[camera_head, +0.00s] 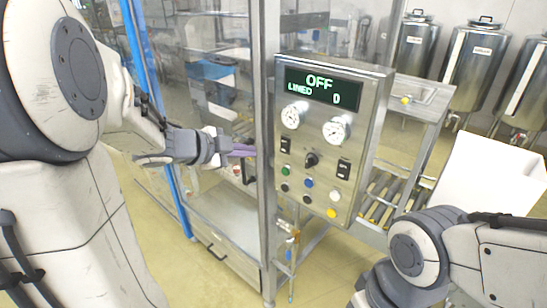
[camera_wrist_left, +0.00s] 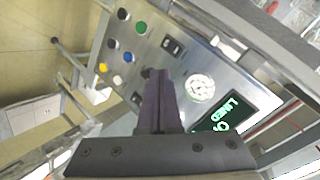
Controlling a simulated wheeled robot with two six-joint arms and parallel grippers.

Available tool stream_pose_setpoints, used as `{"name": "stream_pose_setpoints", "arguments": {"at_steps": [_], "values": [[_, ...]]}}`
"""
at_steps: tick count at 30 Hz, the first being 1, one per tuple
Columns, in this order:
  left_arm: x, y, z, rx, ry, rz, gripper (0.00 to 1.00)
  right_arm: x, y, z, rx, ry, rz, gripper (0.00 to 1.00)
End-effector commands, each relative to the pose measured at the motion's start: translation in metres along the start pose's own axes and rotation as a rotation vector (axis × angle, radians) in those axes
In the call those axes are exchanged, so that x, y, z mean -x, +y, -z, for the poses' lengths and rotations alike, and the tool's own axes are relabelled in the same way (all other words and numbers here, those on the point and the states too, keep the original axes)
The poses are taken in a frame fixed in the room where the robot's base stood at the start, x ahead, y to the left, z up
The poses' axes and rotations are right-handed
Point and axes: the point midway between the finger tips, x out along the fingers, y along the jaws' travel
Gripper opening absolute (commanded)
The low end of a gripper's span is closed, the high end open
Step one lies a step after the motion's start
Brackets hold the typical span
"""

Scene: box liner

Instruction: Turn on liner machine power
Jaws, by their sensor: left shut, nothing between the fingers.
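The liner machine's metal control panel (camera_head: 325,115) stands upright at the centre of the head view. Its display (camera_head: 321,88) reads "OFF" and "LINED 0". Below are two gauges, a black knob (camera_head: 311,160), two black switches (camera_head: 344,169) and several coloured buttons, including a green button (camera_head: 285,171). My left gripper (camera_head: 246,151) is shut and empty, with purple fingers, left of the panel by a metal post. In the left wrist view its fingers (camera_wrist_left: 158,78) point at the panel (camera_wrist_left: 185,50) and partly cover the knob area; I cannot tell contact. My right arm shows at lower right, its gripper out of view.
A vertical metal post (camera_head: 265,200) stands between my left gripper and the panel's left edge. A clear-walled cabinet is behind my left arm. A roller conveyor (camera_head: 381,193) runs behind the panel. A white box (camera_head: 490,175) is at right, with steel tanks (camera_head: 470,60) at the back.

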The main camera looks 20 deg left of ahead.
Motion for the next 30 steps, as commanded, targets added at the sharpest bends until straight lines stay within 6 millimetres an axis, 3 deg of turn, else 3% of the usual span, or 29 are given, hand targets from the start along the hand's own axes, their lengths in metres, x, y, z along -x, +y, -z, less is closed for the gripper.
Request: {"name": "stream_pose_setpoints", "arguments": {"at_steps": [1,6,21,27,30], "values": [[-0.003,0.009,-0.007,0.136,0.012,0.009,0.0,-0.011,0.001,-0.001,0.0,0.0,0.0,0.36],[-0.004,0.021,-0.014,0.608,0.073,0.034,0.0,-0.026,0.002,-0.001,0.0,0.0,0.0,0.36],[-0.001,0.045,-0.04,1.944,0.339,0.015,0.0,-0.071,0.005,-0.004,0.0,0.0,0.0,0.36],[0.003,0.048,-0.048,2.316,0.449,-0.036,0.0,-0.082,0.006,-0.004,-0.001,0.0,0.0,0.36],[0.005,0.049,-0.05,2.422,0.485,-0.057,0.0,-0.085,0.006,-0.004,0.0,0.0,0.0,0.36]]}}
